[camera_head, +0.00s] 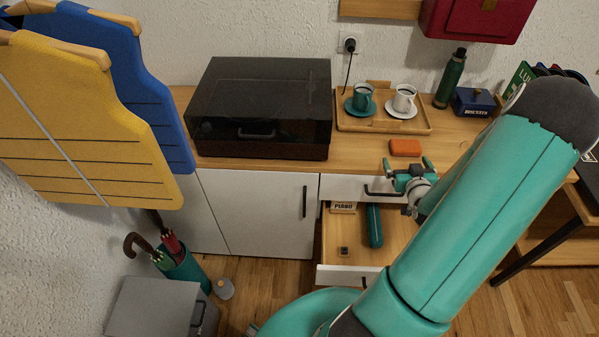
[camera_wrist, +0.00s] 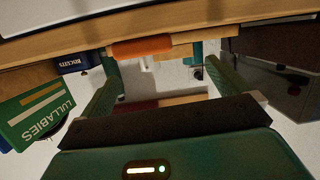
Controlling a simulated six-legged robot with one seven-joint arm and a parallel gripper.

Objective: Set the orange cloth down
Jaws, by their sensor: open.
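The orange cloth (camera_head: 405,147) lies as a small folded block on the wooden top of the sideboard (camera_head: 350,152), in front of the wooden tray. My gripper (camera_head: 407,163) is open, just in front of the cloth near the sideboard's front edge. In the wrist view the cloth (camera_wrist: 141,47) shows beyond and between the two spread fingers of my gripper (camera_wrist: 160,75). Nothing is held between the fingers. Whether a fingertip touches the cloth is hard to tell.
An open drawer (camera_head: 340,274) below my gripper holds a teal case (camera_head: 374,226) and a "PIANO" box (camera_head: 343,208). A tray (camera_head: 386,126) bears two cups. A green bottle (camera_head: 450,80) and blue tin (camera_head: 474,103) stand to the right. A dark-lidded box (camera_head: 262,108) stands left.

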